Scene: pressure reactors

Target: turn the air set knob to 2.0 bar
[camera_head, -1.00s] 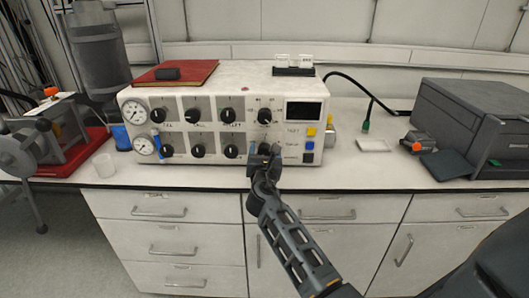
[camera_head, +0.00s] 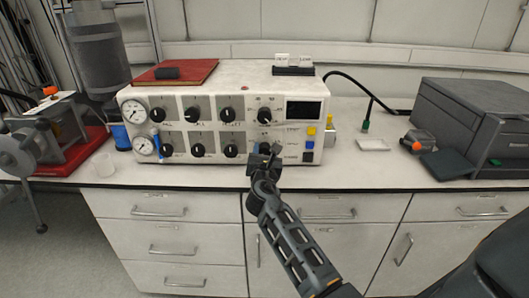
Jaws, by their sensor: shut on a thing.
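The white control box (camera_head: 150,95) stands on the bench with two rows of black knobs on its front. My gripper (camera_head: 264,156) is at the right end of the lower row, shut on the knob there. The gripper hides most of that knob, so its pointer and label cannot be read. The jaws look tilted. Another black knob (camera_head: 264,116) sits just above. Two round gauges, an upper one (camera_head: 133,111) and a lower one (camera_head: 143,146), are at the box's left end; their needles are too small to read.
A small dark display (camera_head: 304,109) and coloured buttons (camera_head: 311,132) lie right of my gripper. A dark grey machine (camera_head: 472,115) stands at the right. The bench front edge (camera_head: 380,189) runs below.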

